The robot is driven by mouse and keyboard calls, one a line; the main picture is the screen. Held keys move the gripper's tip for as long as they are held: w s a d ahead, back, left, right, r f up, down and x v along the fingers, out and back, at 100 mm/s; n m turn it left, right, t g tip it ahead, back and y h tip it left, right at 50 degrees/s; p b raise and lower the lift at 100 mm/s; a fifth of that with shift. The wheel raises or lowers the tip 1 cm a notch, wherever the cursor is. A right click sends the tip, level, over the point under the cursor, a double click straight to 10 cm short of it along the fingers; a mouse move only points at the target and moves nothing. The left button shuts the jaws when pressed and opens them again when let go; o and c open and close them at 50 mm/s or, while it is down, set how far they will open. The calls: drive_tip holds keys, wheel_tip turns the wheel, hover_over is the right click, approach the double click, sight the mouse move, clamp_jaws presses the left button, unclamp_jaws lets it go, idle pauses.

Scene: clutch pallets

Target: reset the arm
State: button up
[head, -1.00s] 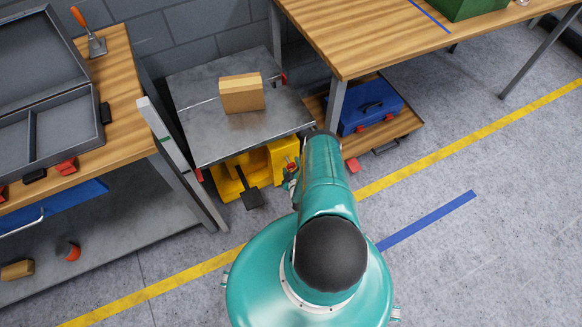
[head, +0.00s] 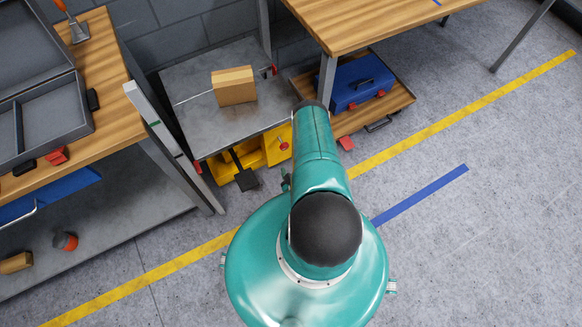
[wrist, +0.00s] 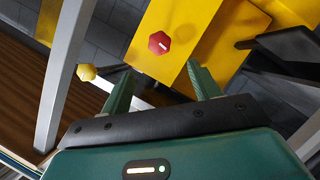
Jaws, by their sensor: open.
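My gripper (wrist: 158,90) shows in the wrist view with its two green fingers spread apart and nothing between them. Beyond the fingers is a yellow lift frame (wrist: 185,25) with a red knob (wrist: 159,43). In the head view my teal arm reaches forward and hides the gripper almost entirely. The yellow lift frame (head: 274,147) stands just beyond the arm, under a grey metal platform (head: 225,125). A cardboard box (head: 234,86) sits on that platform.
A workbench (head: 100,125) with an open grey case (head: 45,125) is on the left. The floor (head: 480,230) to the right is clear, apart from tape lines.

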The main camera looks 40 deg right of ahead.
drive_tip(key=shift+s+a+r, duration=0.2)
drive_tip(key=shift+s+a, duration=0.1)
drive_tip(key=shift+s, duration=0.25)
